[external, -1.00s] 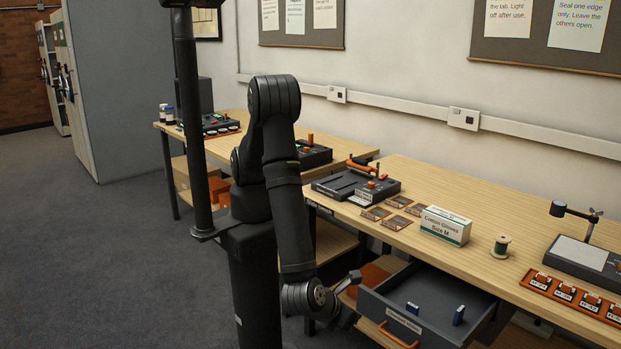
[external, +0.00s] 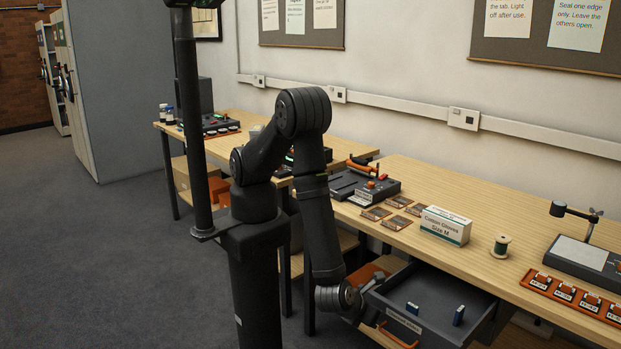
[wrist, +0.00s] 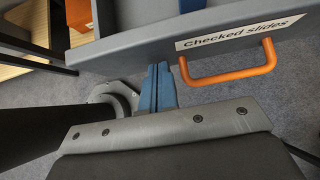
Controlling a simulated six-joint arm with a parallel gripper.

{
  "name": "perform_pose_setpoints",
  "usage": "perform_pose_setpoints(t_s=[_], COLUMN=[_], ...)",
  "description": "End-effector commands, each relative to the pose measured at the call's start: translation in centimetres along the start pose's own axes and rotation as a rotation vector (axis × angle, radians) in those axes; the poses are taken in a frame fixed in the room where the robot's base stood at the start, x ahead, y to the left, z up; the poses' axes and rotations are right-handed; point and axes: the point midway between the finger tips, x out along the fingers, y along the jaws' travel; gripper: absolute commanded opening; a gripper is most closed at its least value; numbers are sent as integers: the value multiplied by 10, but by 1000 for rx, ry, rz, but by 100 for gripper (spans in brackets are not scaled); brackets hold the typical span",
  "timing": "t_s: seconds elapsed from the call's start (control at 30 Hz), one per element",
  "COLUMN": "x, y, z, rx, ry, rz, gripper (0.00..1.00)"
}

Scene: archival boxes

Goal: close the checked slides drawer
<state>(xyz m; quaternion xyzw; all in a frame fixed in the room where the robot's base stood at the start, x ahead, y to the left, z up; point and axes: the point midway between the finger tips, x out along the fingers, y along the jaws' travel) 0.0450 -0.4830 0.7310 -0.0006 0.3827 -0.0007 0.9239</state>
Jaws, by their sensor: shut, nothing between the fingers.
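The checked slides drawer (external: 440,327) stands pulled out below the right bench, with two small slide pieces inside. In the wrist view its grey front (wrist: 130,50) carries the "Checked slides" label (wrist: 240,32) and an orange handle (wrist: 232,72). The handle also shows in the external view (external: 398,337). My gripper (wrist: 157,68) is shut and empty. Its blue fingertips are at the drawer front, left of the handle; I cannot tell whether they touch it. In the external view my gripper (external: 373,284) is at the drawer's left front corner, its tips hard to make out.
The bench top (external: 480,200) above bears a cotton gloves box (external: 445,226), a green spool (external: 501,246) and an orange slide rack (external: 570,296). Bench legs and an orange item on a lower shelf stand left of the drawer. Open floor lies in front.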

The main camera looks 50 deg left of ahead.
Motion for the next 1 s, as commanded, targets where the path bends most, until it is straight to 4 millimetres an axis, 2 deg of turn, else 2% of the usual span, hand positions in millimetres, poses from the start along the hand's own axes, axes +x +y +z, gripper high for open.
perform_pose_setpoints(t_s=[0.17,0.37,1.0], x=[3,20,133], y=[0,1,1], z=[3,20,132], rx=[-1,-2,-4], ry=[0,-1,0], rz=[1,4,5], gripper=[0,0,0])
